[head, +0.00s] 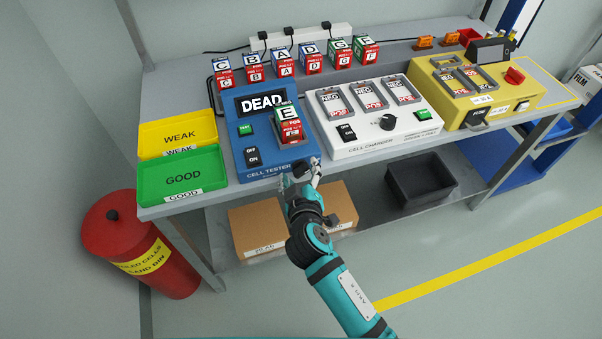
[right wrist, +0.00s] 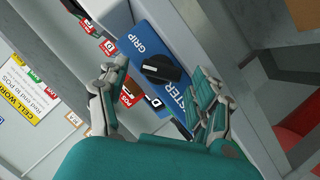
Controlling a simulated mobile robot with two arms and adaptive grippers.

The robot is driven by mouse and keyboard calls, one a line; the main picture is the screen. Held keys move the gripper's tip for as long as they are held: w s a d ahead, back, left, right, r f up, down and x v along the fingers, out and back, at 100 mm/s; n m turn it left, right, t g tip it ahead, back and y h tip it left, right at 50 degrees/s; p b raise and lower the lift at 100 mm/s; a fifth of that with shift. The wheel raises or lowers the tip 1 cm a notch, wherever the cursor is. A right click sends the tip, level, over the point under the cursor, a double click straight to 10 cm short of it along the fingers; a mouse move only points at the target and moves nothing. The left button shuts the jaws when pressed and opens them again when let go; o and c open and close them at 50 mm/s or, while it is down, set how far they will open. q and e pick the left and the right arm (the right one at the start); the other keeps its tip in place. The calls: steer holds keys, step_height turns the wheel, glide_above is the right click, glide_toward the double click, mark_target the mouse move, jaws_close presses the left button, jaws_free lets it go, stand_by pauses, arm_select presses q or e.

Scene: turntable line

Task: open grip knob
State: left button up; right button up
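The grip knob (head: 301,169) is a small black knob at the lower right corner of the blue cell tester (head: 243,170). In the right wrist view the knob (right wrist: 161,69) sits on the blue panel beside the word GRIP. My right gripper (head: 301,177) is open in front of it. In the wrist view the fingers of that gripper (right wrist: 162,78) stand on either side of the knob, with visible gaps. Cell E (head: 289,124) stands in the tester, and the display (head: 263,102) reads DEAD. My left gripper is not in view.
Green GOOD (head: 181,192) and yellow WEAK (head: 150,146) trays stand left of the tester. A white cell charger (head: 362,143) stands close on its right, a yellow device (head: 452,117) beyond. Several lettered cells line the back. Cardboard boxes (head: 257,220) lie below; a red bin (head: 105,218) stands left.

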steer(key=shift+s, duration=0.1)
steer(key=a+v, duration=0.1)
steer(key=v, duration=1)
steer(key=shift+s+d+r, duration=0.15)
steer(key=shift+s+d, duration=0.25)
steer(key=shift+d, duration=0.1)
